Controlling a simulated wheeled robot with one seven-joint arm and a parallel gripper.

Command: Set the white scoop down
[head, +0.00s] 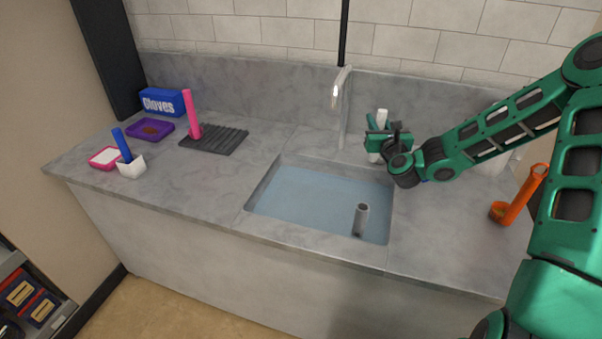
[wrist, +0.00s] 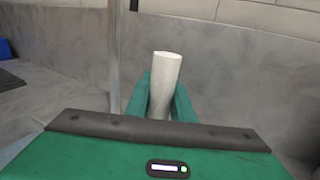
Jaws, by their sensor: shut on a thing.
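My gripper (head: 378,134) is at the back of the counter, right of the tap, in the head view. It is shut on the white scoop (head: 382,116), whose pale upright handle shows above the fingers. In the wrist view the white scoop (wrist: 165,80) stands upright between the two green fingers (wrist: 160,100). The scoop's lower end is hidden by my gripper, so I cannot tell if it touches the counter.
The sink (head: 310,205) holds water and a grey scoop (head: 361,218). An orange scoop (head: 532,190) stands on the right. On the left are a black ribbed mat (head: 222,142) with a pink scoop (head: 191,112), a purple tray (head: 141,131), a blue-handled scoop (head: 122,146) and a gloves box (head: 162,101).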

